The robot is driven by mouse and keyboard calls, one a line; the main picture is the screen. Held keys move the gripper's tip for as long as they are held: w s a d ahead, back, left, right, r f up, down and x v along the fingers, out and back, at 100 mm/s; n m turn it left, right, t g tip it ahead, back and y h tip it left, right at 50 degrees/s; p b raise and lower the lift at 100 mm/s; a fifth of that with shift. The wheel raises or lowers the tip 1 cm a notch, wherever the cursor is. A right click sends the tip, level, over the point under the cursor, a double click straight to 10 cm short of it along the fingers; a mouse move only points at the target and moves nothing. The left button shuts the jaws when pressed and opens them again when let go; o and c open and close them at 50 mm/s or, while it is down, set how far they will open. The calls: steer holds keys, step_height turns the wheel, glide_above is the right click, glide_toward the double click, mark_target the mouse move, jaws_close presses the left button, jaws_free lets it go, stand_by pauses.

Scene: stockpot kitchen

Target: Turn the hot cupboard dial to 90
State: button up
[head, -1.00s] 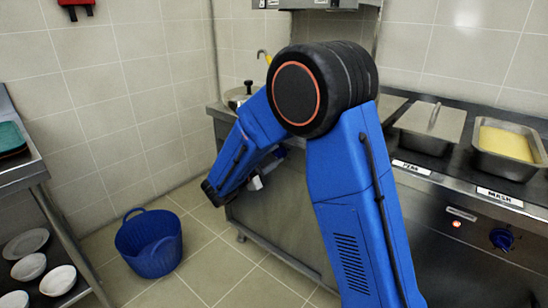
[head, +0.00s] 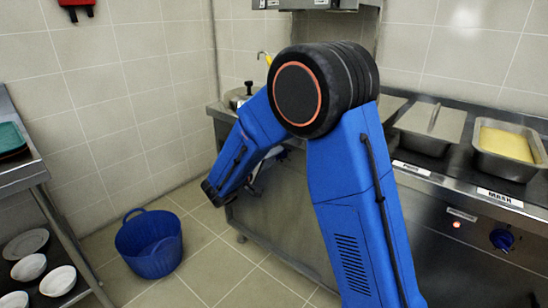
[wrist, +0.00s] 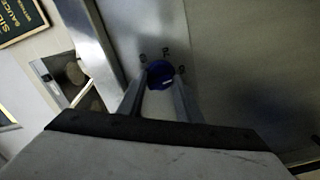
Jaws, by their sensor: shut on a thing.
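In the wrist view, a round blue dial (wrist: 160,74) sits on a grey metal panel (wrist: 222,50). Small dark marks stand around it, too blurred to read as numbers. My gripper (wrist: 160,80) has one finger on each side of the dial and is shut on it. A pale line shows on the dial's face, low in the picture. In the head view my blue arm reaches down toward the steel counter front (head: 285,235), and the arm hides the dial and fingertips.
Another blue dial (head: 502,239) and a lit lamp (head: 456,224) are on the right-hand unit, below the MASH label (head: 500,197). A blue tub (head: 149,243) stands on the floor at left, beside a steel rack (head: 62,225).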

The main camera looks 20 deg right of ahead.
steer(key=shift+m, duration=0.6)
steer(key=shift+f, duration=0.1)
steer(key=o, duration=1)
steer(key=shift+o, duration=0.2)
steer(key=v, duration=1.7)
steer(key=shift+s+a, duration=0.15)
